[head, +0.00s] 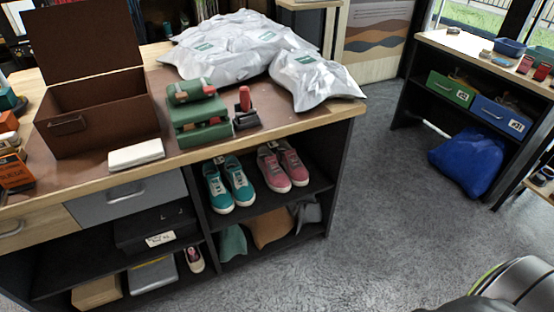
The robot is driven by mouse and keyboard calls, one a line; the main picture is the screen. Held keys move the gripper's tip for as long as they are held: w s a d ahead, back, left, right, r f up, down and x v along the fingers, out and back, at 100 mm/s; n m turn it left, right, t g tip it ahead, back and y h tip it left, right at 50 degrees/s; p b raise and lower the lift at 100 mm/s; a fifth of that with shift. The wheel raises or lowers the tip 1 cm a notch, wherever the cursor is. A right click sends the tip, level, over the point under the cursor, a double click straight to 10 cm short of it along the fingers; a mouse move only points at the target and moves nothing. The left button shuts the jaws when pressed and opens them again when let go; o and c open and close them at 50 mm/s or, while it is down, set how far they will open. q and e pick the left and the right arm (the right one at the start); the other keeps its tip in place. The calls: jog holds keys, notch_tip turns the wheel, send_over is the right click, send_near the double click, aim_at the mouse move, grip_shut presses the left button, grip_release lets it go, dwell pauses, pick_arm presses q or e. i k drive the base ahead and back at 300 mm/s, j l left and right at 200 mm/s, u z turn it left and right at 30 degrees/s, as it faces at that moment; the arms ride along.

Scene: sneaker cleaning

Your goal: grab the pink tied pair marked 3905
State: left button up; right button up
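A pink pair of sneakers (283,167) with white soles stands on the upper open shelf (248,195) of the wooden-topped bench. The two shoes sit side by side, toes toward the front edge. Laces or a tie and any number 3905 are too small to read. A teal pair of sneakers (229,184) stands just left of them on the same shelf. Neither of my grippers shows in the head view.
Above are a brown open box (98,112), a white block (136,154), a green device (199,122) and white bags (315,82). Below lie cloths (270,228) and a single shoe (194,259). Floor (385,190) right of the bench is clear; another shelf unit (405,92) stands beyond.

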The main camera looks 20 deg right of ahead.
aim_at(296, 174)
jog(key=i+l, duration=0.15)
jog(key=l, duration=0.2)
jog(key=i+l, duration=0.1)
jog(key=l, duration=0.25)
jog(key=i+l, duration=0.15)
jog(key=l, duration=0.2)
jog(key=i+l, duration=0.1)
jog(key=l, duration=0.2)
